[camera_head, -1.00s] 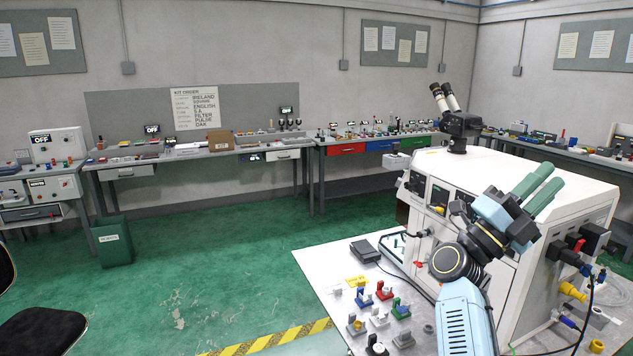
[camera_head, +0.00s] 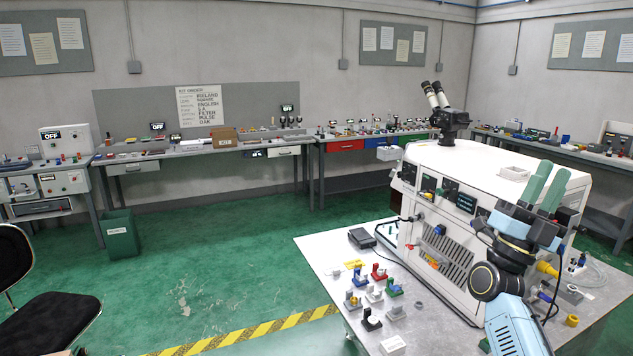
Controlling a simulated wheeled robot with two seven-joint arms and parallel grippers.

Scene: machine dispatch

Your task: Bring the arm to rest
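My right arm comes in from the bottom right, with a light blue forearm and a dark, round wrist joint. My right gripper (camera_head: 553,168) points upward, in front of the right end of the white machine (camera_head: 455,185) in this view. Its two green fingers stand side by side with a narrow gap between them, and nothing shows in the gap. I cannot tell how far the gripper is from the machine. My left gripper is not in view.
The grey table (camera_head: 320,250) holds the machine and several small coloured fixtures (camera_head: 379,272). A microscope (camera_head: 446,115) stands on the machine. A black chair (camera_head: 50,325) is at the lower left, a green bin (camera_head: 118,236) by the back benches. The green floor between is clear.

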